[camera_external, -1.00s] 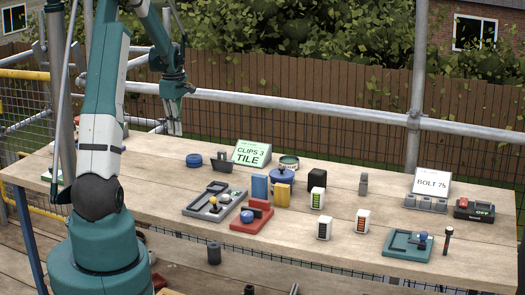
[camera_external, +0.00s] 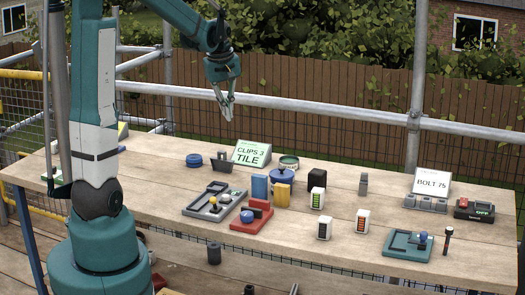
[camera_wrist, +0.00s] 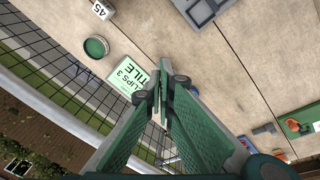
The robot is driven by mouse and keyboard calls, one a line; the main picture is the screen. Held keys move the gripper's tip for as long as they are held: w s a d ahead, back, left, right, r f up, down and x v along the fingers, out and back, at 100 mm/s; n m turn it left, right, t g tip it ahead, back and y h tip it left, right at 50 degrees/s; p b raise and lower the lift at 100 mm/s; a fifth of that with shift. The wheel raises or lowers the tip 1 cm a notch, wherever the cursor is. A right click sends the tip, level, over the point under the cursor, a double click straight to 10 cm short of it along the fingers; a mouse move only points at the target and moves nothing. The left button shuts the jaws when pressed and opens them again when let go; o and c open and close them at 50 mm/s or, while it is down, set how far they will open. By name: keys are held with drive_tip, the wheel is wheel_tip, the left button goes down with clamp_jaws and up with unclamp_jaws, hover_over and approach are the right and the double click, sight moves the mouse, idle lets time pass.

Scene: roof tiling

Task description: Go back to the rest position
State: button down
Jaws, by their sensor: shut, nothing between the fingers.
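My gripper (camera_external: 228,106) hangs in the air above the back edge of the wooden table (camera_external: 330,195), over and slightly left of the "CLIPS 3 TILE" sign (camera_external: 252,153). Its fingers point down and are shut with nothing between them. In the wrist view my gripper (camera_wrist: 160,95) shows with its fingertips together, just beside the same sign (camera_wrist: 131,75). The fingers cover part of the sign there.
Around the sign stand a blue round item (camera_external: 194,160), a green-topped tin (camera_external: 289,162) and a grey tray (camera_external: 214,201). A red fixture (camera_external: 252,216), several small blocks and the "BOLT 75" sign (camera_external: 431,184) lie farther right. A scaffold rail (camera_external: 300,106) runs behind the table.

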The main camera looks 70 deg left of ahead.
drive_tip(key=d+r+m+t, duration=0.1)
drive_tip(key=d+r+m, duration=0.25)
drive_tip(key=d, duration=0.95)
drive_tip(key=d+r+m+t, duration=0.15)
drive_tip(key=d+m, duration=0.35)
drive_tip(key=d, duration=0.9)
drive_tip(key=s+d+m+t, duration=0.1)
drive_tip(key=s+d+m, duration=0.2)
drive_tip(key=d, duration=0.3)
drive_tip(key=s+d+m+t+h, duration=0.1)
drive_tip(key=s+d+m, duration=0.2)
drive_tip(key=d, duration=0.4)
drive_tip(key=s+d+f+m+t, duration=0.1)
drive_tip(key=s+d+m, duration=0.2)
drive_tip(key=d, duration=0.4)
drive_tip(key=shift+s+h, duration=0.3)
drive_tip(key=shift+s, duration=0.4)
drive_tip(key=c, duration=3.1)
unclamp_jaws()
drive_tip(key=shift+f+m, duration=0.1)
drive_tip(key=shift+m, duration=0.15)
drive_tip(key=shift+c, duration=0.2)
